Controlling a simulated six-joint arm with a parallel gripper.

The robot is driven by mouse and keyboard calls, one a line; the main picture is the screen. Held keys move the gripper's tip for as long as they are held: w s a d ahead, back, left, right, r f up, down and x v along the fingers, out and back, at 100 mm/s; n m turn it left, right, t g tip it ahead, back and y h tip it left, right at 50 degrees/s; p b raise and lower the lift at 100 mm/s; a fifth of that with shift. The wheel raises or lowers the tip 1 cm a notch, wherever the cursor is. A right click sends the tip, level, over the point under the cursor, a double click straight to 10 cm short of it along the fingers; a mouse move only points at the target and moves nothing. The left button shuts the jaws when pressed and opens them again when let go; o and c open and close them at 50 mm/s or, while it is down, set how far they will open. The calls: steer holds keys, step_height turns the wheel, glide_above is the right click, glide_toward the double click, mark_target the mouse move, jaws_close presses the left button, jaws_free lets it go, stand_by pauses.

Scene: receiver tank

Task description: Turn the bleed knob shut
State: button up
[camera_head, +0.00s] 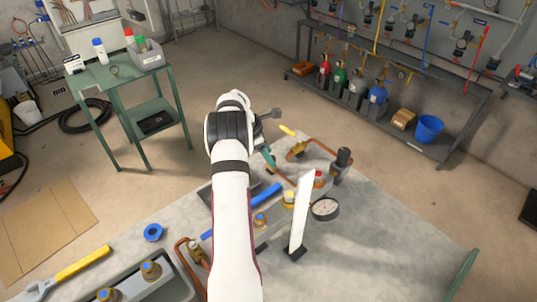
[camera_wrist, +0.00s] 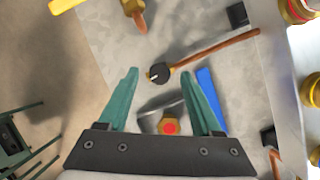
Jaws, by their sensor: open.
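In the wrist view a round black knob (camera_wrist: 158,74) with a white mark sits at the end of a copper pipe (camera_wrist: 220,46). I take it for the bleed knob. My gripper (camera_wrist: 160,76) has two teal fingers spread wide, and the knob appears between their tips with clear space on both sides. I cannot tell the depth gap. A brass hex fitting with a red centre (camera_wrist: 170,127) shows lower between the fingers. In the head view my gripper (camera_head: 268,156) is over the bench, mostly hidden by my arm. I cannot make out the knob there.
The bench (camera_head: 370,240) holds a pressure gauge (camera_head: 324,209), an upright white plate (camera_head: 301,210), a black-topped valve (camera_head: 343,160) and a yellow handle (camera_head: 288,130). A blue bar (camera_wrist: 210,100) lies right of the fingers. The bench's right side is clear.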

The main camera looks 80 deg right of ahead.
steer(key=shift+f, duration=0.15)
jaws_close()
steer(key=shift+d+m, duration=0.1)
steer(key=shift+m, duration=0.7)
jaws_free()
steer(key=v, duration=1.5)
steer(key=shift+w+d+r+y, duration=0.25)
steer(key=shift+d+r+y, duration=0.05)
steer(key=shift+r, duration=0.1)
